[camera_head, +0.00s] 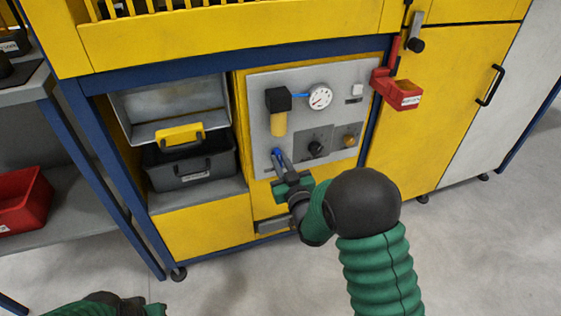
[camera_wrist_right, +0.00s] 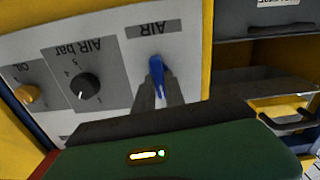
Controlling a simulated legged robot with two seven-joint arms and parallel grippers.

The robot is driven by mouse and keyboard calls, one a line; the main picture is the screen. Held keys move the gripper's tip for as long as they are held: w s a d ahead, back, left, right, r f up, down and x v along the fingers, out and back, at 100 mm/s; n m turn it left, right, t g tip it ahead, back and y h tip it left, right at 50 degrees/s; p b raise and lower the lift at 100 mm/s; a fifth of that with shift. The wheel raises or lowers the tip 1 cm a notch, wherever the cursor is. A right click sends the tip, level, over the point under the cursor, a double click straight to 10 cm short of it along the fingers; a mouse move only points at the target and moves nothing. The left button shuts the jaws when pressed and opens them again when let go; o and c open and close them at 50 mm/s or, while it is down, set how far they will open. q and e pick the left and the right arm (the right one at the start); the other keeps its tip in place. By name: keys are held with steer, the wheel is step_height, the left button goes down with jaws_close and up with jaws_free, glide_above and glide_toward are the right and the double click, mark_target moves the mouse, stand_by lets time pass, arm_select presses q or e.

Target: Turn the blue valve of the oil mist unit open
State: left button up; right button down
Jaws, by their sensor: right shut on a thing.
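The blue valve (camera_head: 276,152) sits at the lower left of the grey panel on the oil mist unit. In the right wrist view the blue valve (camera_wrist_right: 157,72) is a small lever, below an upside-down AIR label in that picture. My right gripper (camera_head: 279,158) reaches it from the front and is shut on the lever; its two grey fingers (camera_wrist_right: 158,92) stand on either side of it. The fingers hide part of the lever and its base. My left arm shows at the bottom left; its gripper's fingers are not visible.
The panel also has a black AIR bar knob (camera_wrist_right: 87,86), a yellow OIL knob (camera_wrist_right: 27,94), a round gauge (camera_head: 320,98) and a black-and-yellow filter (camera_head: 278,112). A red part (camera_head: 397,90) juts out at right.

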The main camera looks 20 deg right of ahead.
steer(key=n+p, duration=0.1)
steer(key=n, duration=0.3)
steer(key=shift+a, duration=0.15)
steer(key=n+p, duration=0.1)
steer(key=n, duration=0.3)
steer(key=n+p, duration=0.1)
steer(key=n, duration=0.3)
steer(key=n+p, duration=0.2)
steer(key=n, duration=0.3)
steer(key=shift+a+f, duration=0.25)
steer(key=shift+f, duration=0.15)
steer(key=shift+s+f, duration=0.1)
steer(key=shift+f, duration=0.05)
steer(key=c, duration=1.5)
jaws_free()
steer(key=shift+c, duration=0.2)
steer(key=shift+o, duration=0.7)
steer(key=shift+r, duration=0.2)
